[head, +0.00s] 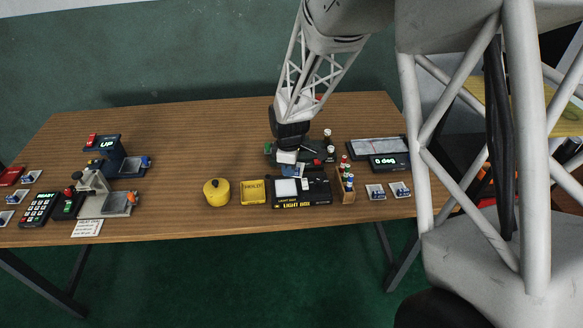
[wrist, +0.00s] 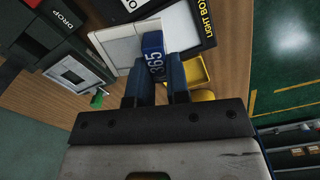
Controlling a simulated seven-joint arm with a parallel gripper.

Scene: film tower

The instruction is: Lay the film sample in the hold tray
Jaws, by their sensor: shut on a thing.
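My gripper (head: 288,157) hangs low over the back of the light box (head: 302,198). In the wrist view, its dark fingers (wrist: 158,82) are shut on a blue block marked 365 (wrist: 153,46), which appears to be the film sample's grip. A pale sheet lies past the block; I cannot tell film from the box's white face. The yellow hold tray (head: 253,203) stands just left of the light box and looks empty. It also shows partly behind the fingers in the wrist view (wrist: 202,72).
A yellow round pot (head: 216,193) stands left of the tray. A rack of small bottles (head: 346,187) and white dishes with blue-gripped pieces (head: 375,191) stand to the right. A device marked UP (head: 107,155) is at the left. Bare table lies left of the pot.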

